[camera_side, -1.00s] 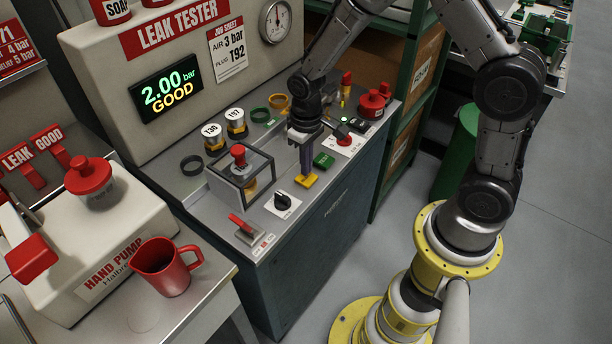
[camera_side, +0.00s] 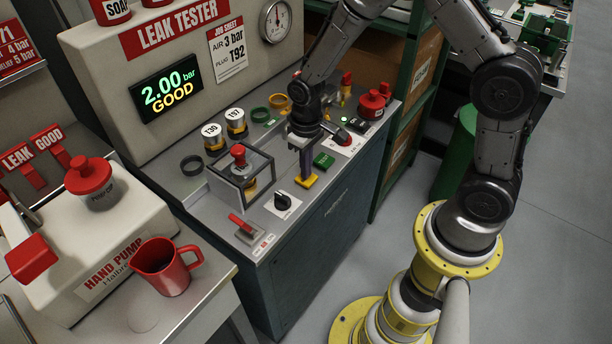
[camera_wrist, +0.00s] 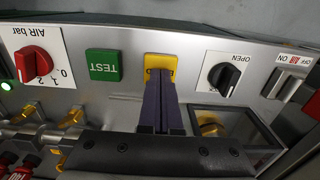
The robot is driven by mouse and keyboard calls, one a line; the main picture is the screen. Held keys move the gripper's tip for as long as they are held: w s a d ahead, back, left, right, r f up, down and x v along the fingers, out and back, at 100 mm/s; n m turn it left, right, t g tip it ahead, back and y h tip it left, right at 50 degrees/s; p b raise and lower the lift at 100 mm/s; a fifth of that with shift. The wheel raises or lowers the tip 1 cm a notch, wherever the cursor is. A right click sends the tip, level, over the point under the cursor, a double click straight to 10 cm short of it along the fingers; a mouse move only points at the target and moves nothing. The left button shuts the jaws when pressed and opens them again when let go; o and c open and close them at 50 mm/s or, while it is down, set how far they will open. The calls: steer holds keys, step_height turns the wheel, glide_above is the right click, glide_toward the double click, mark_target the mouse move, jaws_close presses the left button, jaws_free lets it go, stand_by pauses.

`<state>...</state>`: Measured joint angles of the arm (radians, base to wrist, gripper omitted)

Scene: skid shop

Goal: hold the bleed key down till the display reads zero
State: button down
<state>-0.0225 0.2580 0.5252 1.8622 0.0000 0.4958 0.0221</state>
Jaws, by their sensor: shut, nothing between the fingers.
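The display (camera_side: 168,90) on the leak tester reads "2.00 bar GOOD". A yellow key (camera_side: 306,182), the likely bleed key, sits near the bench's front edge; its label is not seen. My gripper (camera_side: 305,174) is shut and empty, its dark fingers pointing down at this key. In the wrist view the fingertips (camera_wrist: 160,74) overlap the yellow key (camera_wrist: 161,60). I cannot tell whether they touch it or how far it is pressed.
A green TEST button (camera_wrist: 103,65) and a black OPEN knob (camera_wrist: 224,76) flank the key. A clear-sided box with a red knob (camera_side: 238,152) stands left of my gripper. A red-handled lever (camera_side: 243,225) is nearer the front. A red AIR knob (camera_wrist: 34,64) is beyond TEST.

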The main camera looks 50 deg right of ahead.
steer(key=shift+f, duration=0.55)
stand_by(2.3)
steer(key=shift+r, duration=0.1)
step_height(320, 180, up, 8)
stand_by(1.0)
steer(key=s+r+t, duration=0.2)
steer(key=s+r, duration=0.1)
steer(key=r, duration=0.6)
steer(key=s+r+t, duration=0.3)
steer(key=s+r, duration=0.1)
steer(key=r, duration=0.4)
steer(key=s, duration=1.2)
steer(key=shift+s+d+r+t, duration=0.15)
steer(key=shift+s+d+t, duration=0.15)
steer(key=shift+s+d, duration=0.1)
